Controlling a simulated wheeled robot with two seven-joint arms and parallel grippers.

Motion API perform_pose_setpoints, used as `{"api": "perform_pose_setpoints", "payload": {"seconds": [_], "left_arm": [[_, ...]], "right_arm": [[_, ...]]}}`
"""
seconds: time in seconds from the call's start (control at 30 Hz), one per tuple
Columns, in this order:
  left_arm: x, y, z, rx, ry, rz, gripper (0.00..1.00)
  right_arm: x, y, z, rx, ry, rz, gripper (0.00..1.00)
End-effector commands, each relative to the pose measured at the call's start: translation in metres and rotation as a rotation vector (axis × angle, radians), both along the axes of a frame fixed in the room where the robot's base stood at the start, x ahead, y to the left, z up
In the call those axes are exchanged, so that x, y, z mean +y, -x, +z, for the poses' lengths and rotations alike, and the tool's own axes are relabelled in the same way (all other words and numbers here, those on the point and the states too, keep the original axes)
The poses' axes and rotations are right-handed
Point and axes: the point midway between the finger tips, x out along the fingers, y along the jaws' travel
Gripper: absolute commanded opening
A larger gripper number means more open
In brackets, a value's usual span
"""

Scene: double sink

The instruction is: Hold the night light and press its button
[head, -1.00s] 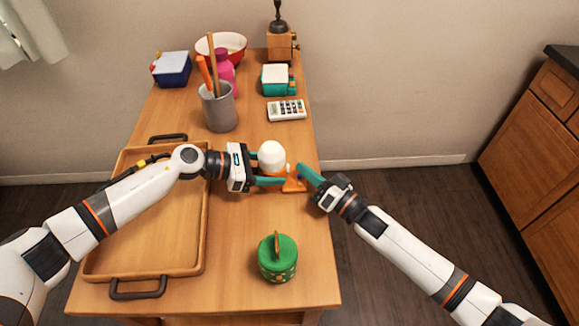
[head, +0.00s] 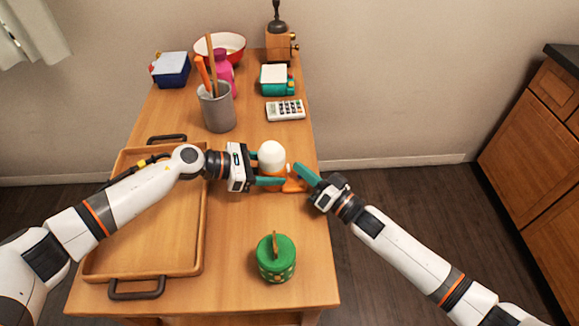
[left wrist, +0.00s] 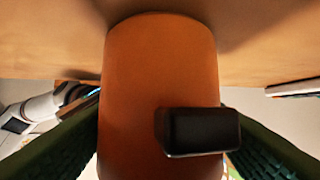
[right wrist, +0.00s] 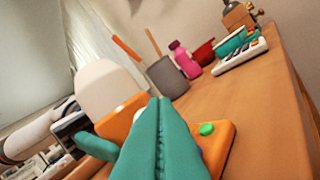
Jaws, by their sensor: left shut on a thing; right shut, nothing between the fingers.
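The night light has a white dome (head: 271,155) on an orange body (left wrist: 160,70), with an orange foot (head: 294,186) reaching right. It stands upright near the table's right edge. My left gripper (head: 272,174) is shut around the body from the left; the left wrist view shows a finger on each side and a dark block on the body's face. My right gripper (head: 299,168) is shut and empty, its tips over the foot. The right wrist view shows a green button (right wrist: 207,129) beside the fingers and a blue bit partly hidden behind them. Contact with a button cannot be told.
A wooden tray (head: 190,262) lies on the left under my left arm. A green lidded pot (head: 276,260) stands in front. A grey cup (head: 218,108) with utensils, a calculator (head: 286,110), a teal-and-white item (head: 277,80), a bowl and a grinder stand behind.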

Motion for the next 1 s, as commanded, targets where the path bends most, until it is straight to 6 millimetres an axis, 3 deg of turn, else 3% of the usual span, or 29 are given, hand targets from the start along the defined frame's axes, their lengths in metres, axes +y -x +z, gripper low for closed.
{"api": "perform_pose_setpoints", "payload": {"seconds": [1.0], "left_arm": [[0.000, 0.000, 0.000, -0.001, 0.001, 0.001, 0.35]], "right_arm": [[0.017, 0.004, 0.001, 0.004, -0.014, 0.013, 0.00]]}}
